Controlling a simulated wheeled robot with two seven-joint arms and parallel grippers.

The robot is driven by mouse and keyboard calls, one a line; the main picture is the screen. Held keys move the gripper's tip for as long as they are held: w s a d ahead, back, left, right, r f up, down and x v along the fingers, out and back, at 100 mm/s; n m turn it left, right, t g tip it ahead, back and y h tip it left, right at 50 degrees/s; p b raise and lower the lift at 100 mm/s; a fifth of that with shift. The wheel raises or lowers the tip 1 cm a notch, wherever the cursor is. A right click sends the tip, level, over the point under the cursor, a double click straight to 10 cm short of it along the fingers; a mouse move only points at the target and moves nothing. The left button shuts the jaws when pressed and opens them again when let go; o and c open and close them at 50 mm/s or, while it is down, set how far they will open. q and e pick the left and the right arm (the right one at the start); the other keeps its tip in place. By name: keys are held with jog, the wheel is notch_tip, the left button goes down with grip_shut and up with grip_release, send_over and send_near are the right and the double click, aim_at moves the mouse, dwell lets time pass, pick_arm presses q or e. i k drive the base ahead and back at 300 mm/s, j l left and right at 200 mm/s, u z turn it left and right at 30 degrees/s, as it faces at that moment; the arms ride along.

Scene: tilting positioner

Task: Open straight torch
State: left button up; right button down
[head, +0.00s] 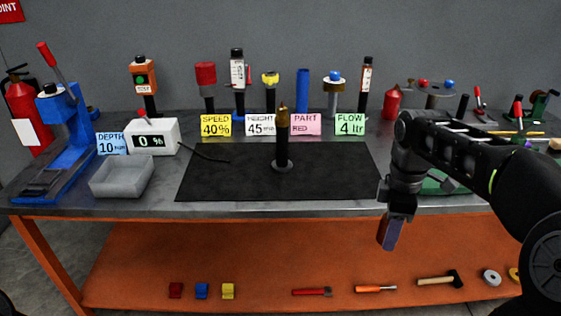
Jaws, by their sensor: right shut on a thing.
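An upright, straight, torch-like tool (282,137) with a dark body and a brass-coloured tip stands on a small round base, on the black mat (340,180) in mid-table. I cannot tell for sure that it is the torch. My right gripper (390,240) points down in front of the table's front edge, to the right of the mat and well apart from the tool. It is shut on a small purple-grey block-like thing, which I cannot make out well. My left gripper is not in view.
Label cards, such as the yellow speed card (216,125), stand behind the mat, with several upright devices further back. A grey bin (122,190), a white display box (152,136) and a blue press (62,125) are on the left. Small tools lie on the orange shelf (250,260).

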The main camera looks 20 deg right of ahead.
aim_at(282, 164)
jog(key=i, duration=1.4)
